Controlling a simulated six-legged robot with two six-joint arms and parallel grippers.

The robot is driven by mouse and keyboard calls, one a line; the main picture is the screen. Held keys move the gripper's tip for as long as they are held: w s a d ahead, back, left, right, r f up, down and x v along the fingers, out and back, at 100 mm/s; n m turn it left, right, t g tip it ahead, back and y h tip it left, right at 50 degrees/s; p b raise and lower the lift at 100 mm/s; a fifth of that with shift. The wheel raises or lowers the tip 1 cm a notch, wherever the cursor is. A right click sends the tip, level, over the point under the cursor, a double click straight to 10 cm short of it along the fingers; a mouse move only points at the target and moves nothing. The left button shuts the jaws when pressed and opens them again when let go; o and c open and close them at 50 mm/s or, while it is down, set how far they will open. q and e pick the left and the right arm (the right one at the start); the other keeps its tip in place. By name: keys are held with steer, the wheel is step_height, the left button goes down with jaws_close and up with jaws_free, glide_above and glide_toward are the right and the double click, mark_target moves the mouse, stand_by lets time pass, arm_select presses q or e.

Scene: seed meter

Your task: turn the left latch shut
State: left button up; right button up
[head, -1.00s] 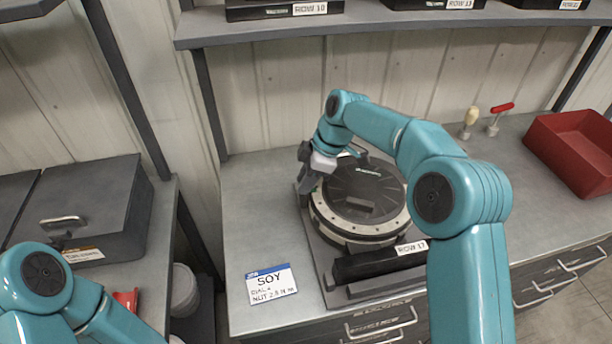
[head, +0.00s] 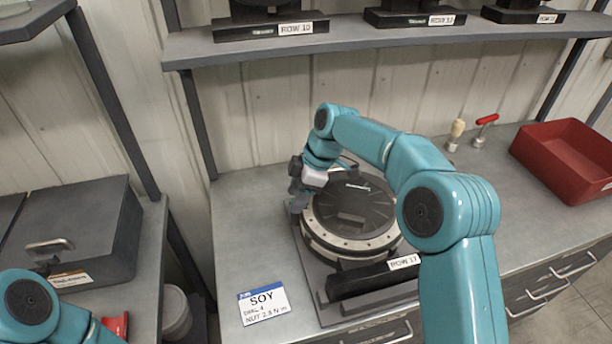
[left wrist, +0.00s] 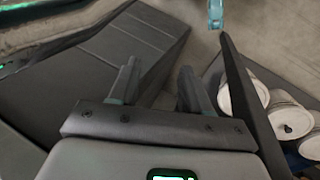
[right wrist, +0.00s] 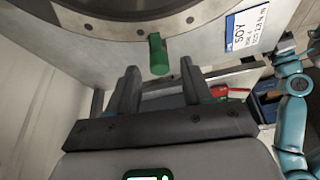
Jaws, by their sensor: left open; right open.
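The seed meter, a round dark-lidded housing with a pale bolted rim (head: 352,243), sits on the bench. In the right wrist view a short green latch handle (right wrist: 158,54) stands by the meter's rim (right wrist: 120,30). My right gripper (head: 296,207) is at the meter's left side. In its wrist view the jaws (right wrist: 158,82) are open and empty, with the green handle just beyond and between the fingertips. The latch is hidden by the gripper in the head view. My left gripper (left wrist: 158,75) is open and empty, near a dark box on the left.
A SOY card (head: 264,303) lies on the bench left of the meter. A red bin (head: 565,160) and a red-handled clamp (head: 484,127) are at the back right. A dark case (head: 75,235) stands on the left bench. A shelf (head: 400,42) runs above.

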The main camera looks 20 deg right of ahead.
steer(key=p+v, duration=0.1)
steer(key=v, duration=1.4)
steer(key=shift+s+r+p, duration=0.15)
steer(key=shift+r+p, duration=0.2)
steer(key=shift+d, duration=0.15)
steer(key=shift+s, duration=0.1)
